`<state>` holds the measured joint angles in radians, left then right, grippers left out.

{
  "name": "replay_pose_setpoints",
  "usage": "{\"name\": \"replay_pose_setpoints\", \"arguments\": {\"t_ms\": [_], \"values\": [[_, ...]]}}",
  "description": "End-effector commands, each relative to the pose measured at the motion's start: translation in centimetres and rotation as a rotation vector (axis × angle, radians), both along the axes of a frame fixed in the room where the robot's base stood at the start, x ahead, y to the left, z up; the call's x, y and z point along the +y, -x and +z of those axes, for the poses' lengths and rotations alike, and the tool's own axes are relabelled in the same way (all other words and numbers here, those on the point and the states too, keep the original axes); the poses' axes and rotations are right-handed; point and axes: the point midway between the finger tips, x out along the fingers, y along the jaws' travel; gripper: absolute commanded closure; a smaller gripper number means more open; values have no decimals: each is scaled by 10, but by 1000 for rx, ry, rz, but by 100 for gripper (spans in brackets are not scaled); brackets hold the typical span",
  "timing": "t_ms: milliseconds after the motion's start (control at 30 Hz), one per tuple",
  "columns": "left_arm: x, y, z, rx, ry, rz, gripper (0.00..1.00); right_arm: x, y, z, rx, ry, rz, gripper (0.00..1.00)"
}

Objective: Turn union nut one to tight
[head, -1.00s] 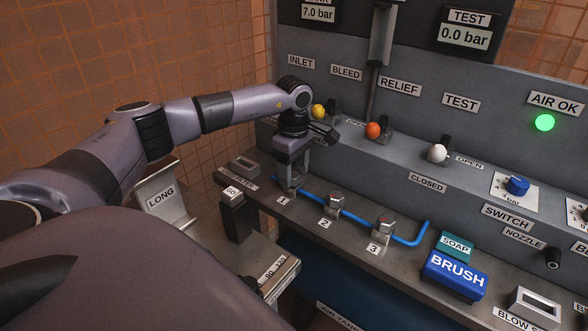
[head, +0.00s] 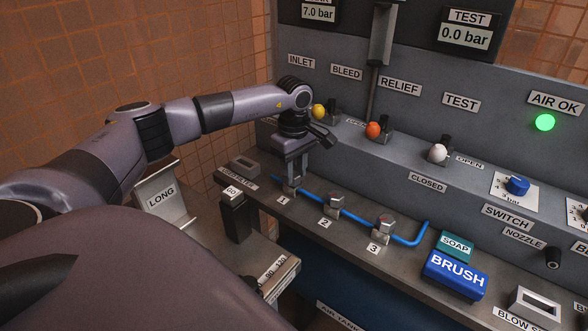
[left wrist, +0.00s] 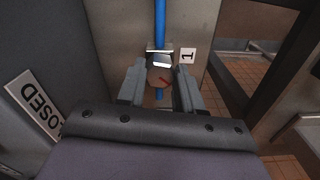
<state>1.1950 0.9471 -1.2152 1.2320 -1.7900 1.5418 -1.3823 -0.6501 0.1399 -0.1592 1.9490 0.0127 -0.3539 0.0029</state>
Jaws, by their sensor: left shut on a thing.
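Union nut one (left wrist: 160,74) is a metal nut with a red mark, on the blue pipe (left wrist: 160,18) by the label "1" (left wrist: 188,55). My left gripper (head: 291,188) points down over it, and its two fingers are shut on the nut from both sides. In the head view the fingers hide most of the nut. Nuts two (head: 334,204) and three (head: 384,229) stand further right along the same blue pipe. My right gripper does not show.
A "GO" gauge block (head: 232,192) and a "LONG" holder (head: 161,198) stand in front to the left. The blue brush (head: 455,275) and soap (head: 456,243) lie to the right. Valve handles, yellow (head: 319,111), orange (head: 373,130) and white (head: 438,152), line the panel behind.

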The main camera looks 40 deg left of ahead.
Motion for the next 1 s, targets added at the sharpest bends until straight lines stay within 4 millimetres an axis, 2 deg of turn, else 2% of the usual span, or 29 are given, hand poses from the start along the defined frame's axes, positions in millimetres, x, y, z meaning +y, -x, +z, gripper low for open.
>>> {"name": "replay_pose_setpoints", "arguments": {"t_ms": [600,1000], "values": [[0,2,0,1,3,-564,96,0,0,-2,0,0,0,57],[0,3,0,0,3,-796,96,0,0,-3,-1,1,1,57]]}}
